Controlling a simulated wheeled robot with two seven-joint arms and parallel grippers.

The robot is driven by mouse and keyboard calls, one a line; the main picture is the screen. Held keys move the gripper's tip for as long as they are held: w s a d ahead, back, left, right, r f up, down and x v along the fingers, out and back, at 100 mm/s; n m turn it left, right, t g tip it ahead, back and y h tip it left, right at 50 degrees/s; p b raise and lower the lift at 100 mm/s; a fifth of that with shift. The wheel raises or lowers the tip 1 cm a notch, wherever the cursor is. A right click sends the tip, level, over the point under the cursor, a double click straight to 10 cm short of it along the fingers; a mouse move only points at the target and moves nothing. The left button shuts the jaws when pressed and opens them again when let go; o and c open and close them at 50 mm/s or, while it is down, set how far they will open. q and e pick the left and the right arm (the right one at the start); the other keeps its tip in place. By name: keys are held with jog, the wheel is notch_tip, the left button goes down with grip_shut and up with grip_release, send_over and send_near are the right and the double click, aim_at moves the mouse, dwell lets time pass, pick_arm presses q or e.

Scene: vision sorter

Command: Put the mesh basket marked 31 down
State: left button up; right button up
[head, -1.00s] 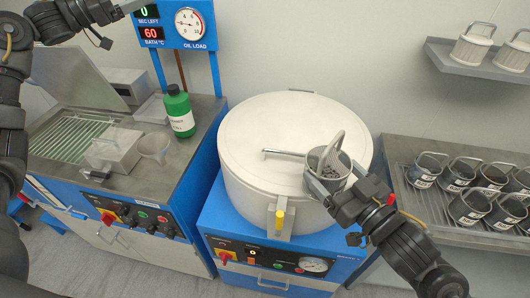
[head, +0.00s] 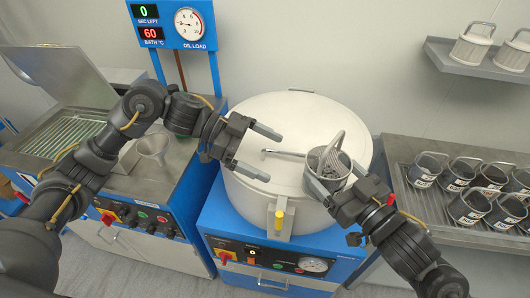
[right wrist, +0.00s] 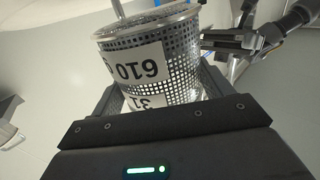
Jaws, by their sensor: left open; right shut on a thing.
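The mesh basket (head: 327,181) is a small perforated metal cup with a raised handle and small dark parts inside. In the right wrist view its side (right wrist: 180,80) shows a label reading 31 and another reading 610. My right gripper (head: 322,190) is shut on the basket and holds it upright over the front right of the white round lid. My left gripper (head: 266,153) is open and empty, over the lid to the left of the basket, its fingers pointing towards it. It also shows in the right wrist view (right wrist: 240,40), apart from the basket.
The white round lid (head: 260,113) has a bar handle (head: 280,153). A draining rack (head: 435,228) at the right bears several dark labelled baskets. Pale baskets (head: 471,47) stand on a wall shelf. A funnel (head: 153,146) stands on the left bench, partly near my left arm.

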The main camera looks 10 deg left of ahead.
jog(key=shift+r, duration=0.1)
pick_arm(q)
send_near(328, 165)
jog(key=s+d+f, duration=0.1)
jog(key=d, duration=0.1)
jog(key=s+d+f, duration=0.3)
jog(key=d, duration=0.1)
jog(key=shift+s+f, duration=0.15)
jog(key=shift+f, duration=0.05)
jog(key=shift+c, duration=0.4)
jog(key=c, duration=1.2)
jog(key=shift+r, duration=0.1)
pick_arm(e)
jog(key=o, duration=1.4)
pick_arm(q)
jog(key=shift+c, duration=0.2)
pick_arm(e)
jog(key=shift+o, duration=0.2)
